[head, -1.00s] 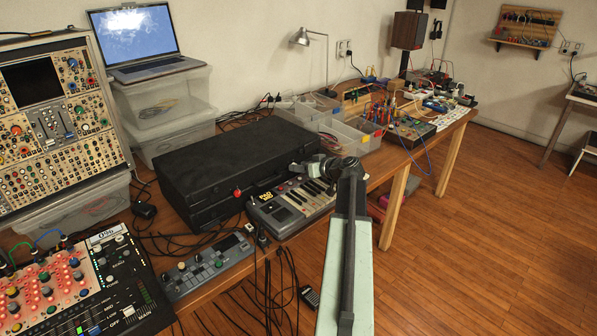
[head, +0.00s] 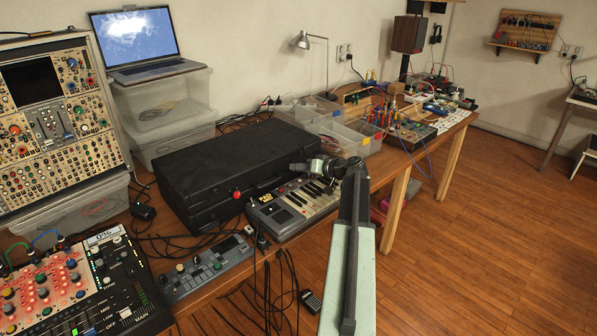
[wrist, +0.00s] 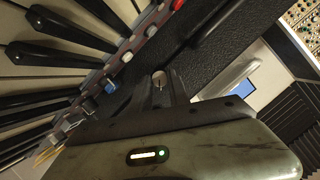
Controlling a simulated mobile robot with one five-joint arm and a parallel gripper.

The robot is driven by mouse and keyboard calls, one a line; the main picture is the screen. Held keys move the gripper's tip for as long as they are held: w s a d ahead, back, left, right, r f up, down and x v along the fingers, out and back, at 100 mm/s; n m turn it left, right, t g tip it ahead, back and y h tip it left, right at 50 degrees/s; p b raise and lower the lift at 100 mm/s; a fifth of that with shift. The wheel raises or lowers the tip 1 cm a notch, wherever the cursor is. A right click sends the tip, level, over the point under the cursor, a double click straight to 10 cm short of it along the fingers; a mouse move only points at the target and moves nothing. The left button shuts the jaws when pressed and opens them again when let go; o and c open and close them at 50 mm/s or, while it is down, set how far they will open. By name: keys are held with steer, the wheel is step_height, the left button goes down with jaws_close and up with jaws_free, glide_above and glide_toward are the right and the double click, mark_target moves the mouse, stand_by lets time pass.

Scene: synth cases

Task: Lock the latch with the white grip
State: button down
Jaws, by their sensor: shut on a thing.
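The black case (head: 235,165) lies closed on the bench, and its textured side fills the upper middle of the wrist view (wrist: 215,65). My gripper (head: 297,168) is at the right end of the case front, above the keyboard. In the wrist view my gripper (wrist: 160,88) is shut on a small pale, rounded piece (wrist: 158,77), which looks like the white grip of the latch. The latch body is mostly hidden by my fingers, so I cannot tell its angle.
A small keyboard (head: 290,212) stands close in front of the case, under my gripper. A small control box (head: 205,268) and loose cables lie to its left. Clear plastic bins (head: 350,140) stand to the right of the case. The floor on the right is open.

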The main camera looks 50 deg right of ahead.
steer(key=c, duration=1.2)
jaws_free()
steer(key=shift+c, duration=0.2)
steer(key=p+v, duration=0.2)
steer(key=v, duration=0.5)
steer(key=shift+s+r+p, duration=0.1)
steer(key=shift+p, duration=0.25)
steer(key=shift+s, duration=0.3)
